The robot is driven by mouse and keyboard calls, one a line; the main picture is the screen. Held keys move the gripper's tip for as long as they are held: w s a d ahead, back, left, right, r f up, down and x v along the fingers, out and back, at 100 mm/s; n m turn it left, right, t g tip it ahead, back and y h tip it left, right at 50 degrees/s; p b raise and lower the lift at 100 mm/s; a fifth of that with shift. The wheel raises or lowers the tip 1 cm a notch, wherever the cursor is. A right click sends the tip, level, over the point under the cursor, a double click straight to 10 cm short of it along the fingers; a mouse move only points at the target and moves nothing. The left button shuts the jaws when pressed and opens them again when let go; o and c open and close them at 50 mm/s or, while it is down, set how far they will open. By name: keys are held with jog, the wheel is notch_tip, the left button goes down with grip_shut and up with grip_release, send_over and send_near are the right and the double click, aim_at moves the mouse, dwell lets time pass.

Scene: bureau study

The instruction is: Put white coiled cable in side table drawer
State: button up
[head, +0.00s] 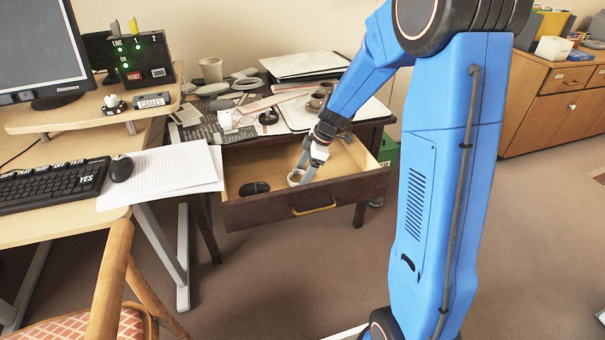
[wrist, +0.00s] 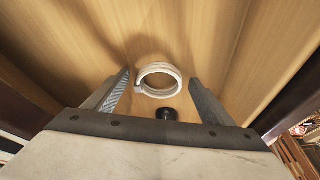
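The side table drawer (head: 260,213) is pulled open and has a light wood inside and a dark front. The white coiled cable (wrist: 159,80) lies on the drawer floor in the wrist view, ahead of my fingers. In the head view the cable (head: 295,177) shows beside my fingertips, partly hidden by them. My gripper (wrist: 161,84) is open, with one finger on each side of the cable's position in the wrist view. The gripper (head: 306,170) reaches down into the drawer in the head view.
A black mouse-like object (head: 254,188) lies in the drawer's left part. A small black round thing (wrist: 166,113) shows below the cable in the wrist view. The side table top holds a keyboard (head: 215,130), a tray (head: 300,118) and cups. A desk stands at left.

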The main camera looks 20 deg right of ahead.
jog(key=v, duration=1.2)
jog(key=s+a+r+m+t+h, duration=0.1)
jog(key=s+r+m, duration=0.25)
jog(key=s, duration=0.45)
jog(key=s+r+m+h, duration=0.1)
jog(key=s+r+m, duration=0.25)
jog(key=s, duration=0.55)
jog(key=s+d+m+t+h, duration=0.2)
jog(key=s+m, duration=0.6)
jog(key=s, duration=0.8)
jog(key=shift+t, duration=0.3)
